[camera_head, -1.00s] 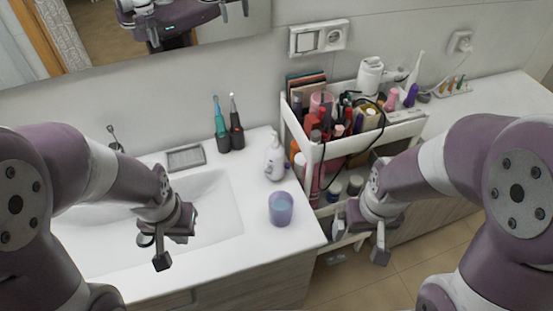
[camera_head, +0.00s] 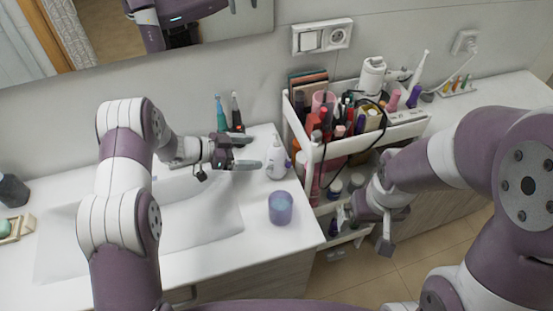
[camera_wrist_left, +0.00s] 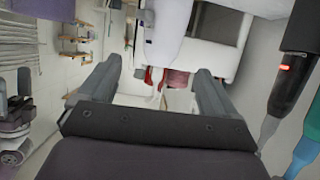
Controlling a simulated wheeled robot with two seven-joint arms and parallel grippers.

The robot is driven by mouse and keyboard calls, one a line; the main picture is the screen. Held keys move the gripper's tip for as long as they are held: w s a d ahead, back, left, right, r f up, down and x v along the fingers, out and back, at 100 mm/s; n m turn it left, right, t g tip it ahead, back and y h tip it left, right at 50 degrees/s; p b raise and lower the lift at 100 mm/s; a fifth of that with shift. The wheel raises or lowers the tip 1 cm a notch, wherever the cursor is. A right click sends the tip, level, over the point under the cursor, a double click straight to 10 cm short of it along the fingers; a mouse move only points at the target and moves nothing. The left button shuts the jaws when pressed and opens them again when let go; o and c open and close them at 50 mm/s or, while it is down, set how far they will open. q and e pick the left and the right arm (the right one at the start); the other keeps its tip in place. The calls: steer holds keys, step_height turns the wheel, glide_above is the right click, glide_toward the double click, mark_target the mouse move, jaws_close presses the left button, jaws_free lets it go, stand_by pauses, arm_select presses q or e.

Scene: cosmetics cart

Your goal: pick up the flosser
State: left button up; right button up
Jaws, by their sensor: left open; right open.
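A white, bottle-like device with a narrow top (camera_head: 277,161), which I take to be the flosser, stands upright on the counter to the right of the sink. My left gripper (camera_head: 250,152) is open and empty just left of it, apart from it, with its fingers pointing right towards it. In the left wrist view the open fingers (camera_wrist_left: 158,68) frame a pale white shape (camera_wrist_left: 168,32) ahead, likely the flosser; its outline is cut off at the top. My right gripper (camera_head: 366,228) is open and empty in front of the cart, low and far from the flosser.
Teal (camera_head: 219,114) and dark (camera_head: 236,112) electric toothbrushes stand close behind my left gripper. A blue-purple cup (camera_head: 281,208) stands in front of the flosser. A crowded white cart (camera_head: 330,149) is to its right. The sink (camera_head: 195,222) lies left.

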mark_target(268, 153)
arm_select(q)
steer(key=p+x, duration=0.3)
steer(key=x, duration=0.5)
steer(key=shift+d+f, duration=0.15)
steer(key=shift+w+d+f, duration=0.15)
steer(key=shift+d+f, duration=0.1)
steer(key=shift+w+f, duration=0.15)
steer(key=c, duration=1.1)
arm_select(e)
steer(key=r, duration=0.3)
steer(key=shift+w+r, duration=0.3)
steer(key=shift+r, duration=0.1)
